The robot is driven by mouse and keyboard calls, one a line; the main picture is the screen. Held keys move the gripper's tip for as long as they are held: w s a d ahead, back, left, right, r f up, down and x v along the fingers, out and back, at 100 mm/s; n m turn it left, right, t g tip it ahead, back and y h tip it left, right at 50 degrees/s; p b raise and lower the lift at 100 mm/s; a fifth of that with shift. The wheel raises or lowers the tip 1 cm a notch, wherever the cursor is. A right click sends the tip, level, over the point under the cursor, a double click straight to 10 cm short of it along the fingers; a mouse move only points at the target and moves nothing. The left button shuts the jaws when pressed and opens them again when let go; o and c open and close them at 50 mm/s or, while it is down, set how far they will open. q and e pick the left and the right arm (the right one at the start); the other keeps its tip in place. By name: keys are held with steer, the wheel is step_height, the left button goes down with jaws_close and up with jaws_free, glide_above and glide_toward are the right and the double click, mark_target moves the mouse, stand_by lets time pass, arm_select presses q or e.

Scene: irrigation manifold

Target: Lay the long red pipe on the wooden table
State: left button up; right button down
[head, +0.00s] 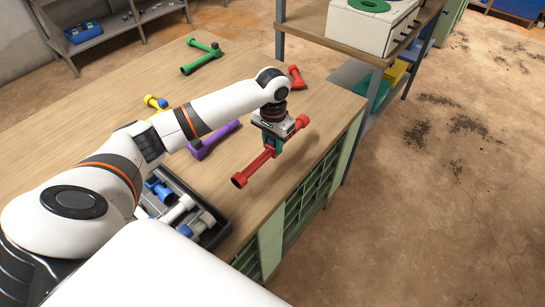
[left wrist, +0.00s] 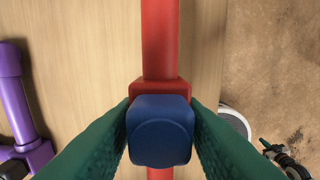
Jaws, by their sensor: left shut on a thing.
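The long red pipe (head: 253,168) is held in my left gripper (head: 272,145), near the right edge of the wooden table (head: 165,85). In the left wrist view, the green fingers of the left gripper (left wrist: 160,130) are shut on either side of a blue block (left wrist: 160,130) on the red pipe (left wrist: 160,40). The pipe runs up and down that picture, with wood grain behind it. I cannot tell how high it is above the table. My right gripper is not in view.
On the table lie a green pipe (head: 201,58), a short red piece (head: 296,77), a yellow piece (head: 156,103) and a purple pipe (head: 215,139). A dark tray (head: 216,234) holds blue and white fittings. A shelf with a white box (head: 370,24) stands behind.

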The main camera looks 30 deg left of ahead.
mark_target(273, 156)
arm_select(q)
step_height(273, 156, down, 6)
steer(key=shift+r, duration=0.15)
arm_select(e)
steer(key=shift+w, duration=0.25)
arm_select(q)
steer(key=o, duration=1.1)
steer(key=shift+c, duration=0.2)
step_height(273, 156, up, 12)
steer(key=shift+r, duration=0.1)
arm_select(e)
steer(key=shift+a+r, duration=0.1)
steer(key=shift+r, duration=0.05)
